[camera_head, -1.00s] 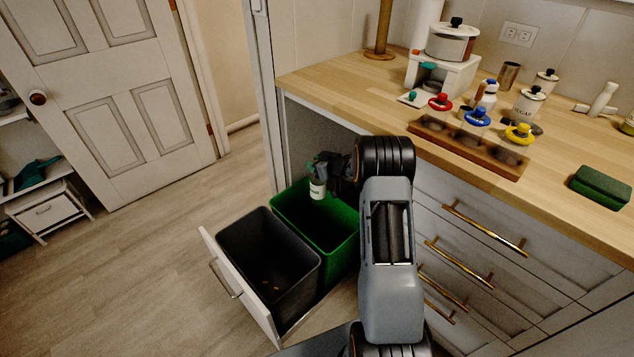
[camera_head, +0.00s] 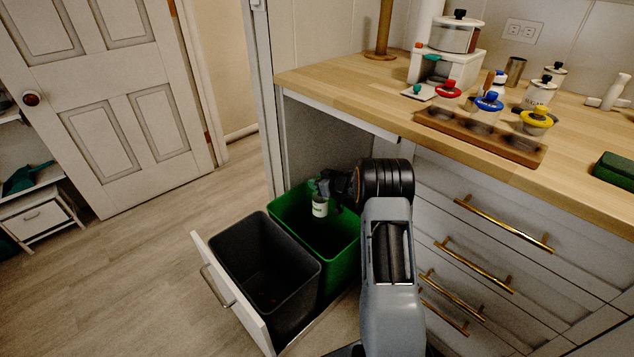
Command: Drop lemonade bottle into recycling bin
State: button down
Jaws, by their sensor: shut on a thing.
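The lemonade bottle (camera_head: 320,208) is small, with a pale label and a green upper part. My gripper (camera_head: 321,188) is shut on its upper part, and the bottle hangs roughly upright over the opening of the green bin (camera_head: 343,262). The green bin, which I take for the recycling bin, stands in a pulled-out drawer under the counter. How far the bottle reaches below the bin's rim is hard to tell. My arm hides part of the bin's right side.
A dark grey bin (camera_head: 293,285) stands in the same drawer, in front of the green one, behind the white drawer front (camera_head: 231,298). The wooden counter (camera_head: 345,85) holds jars and a rack (camera_head: 481,135) with coloured-lid pots.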

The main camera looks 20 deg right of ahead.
jog(key=c, duration=0.7)
grip_release()
jog(key=shift+p+v, duration=1.25)
jog(key=shift+v, duration=2.5)
jog(key=shift+f, duration=0.1)
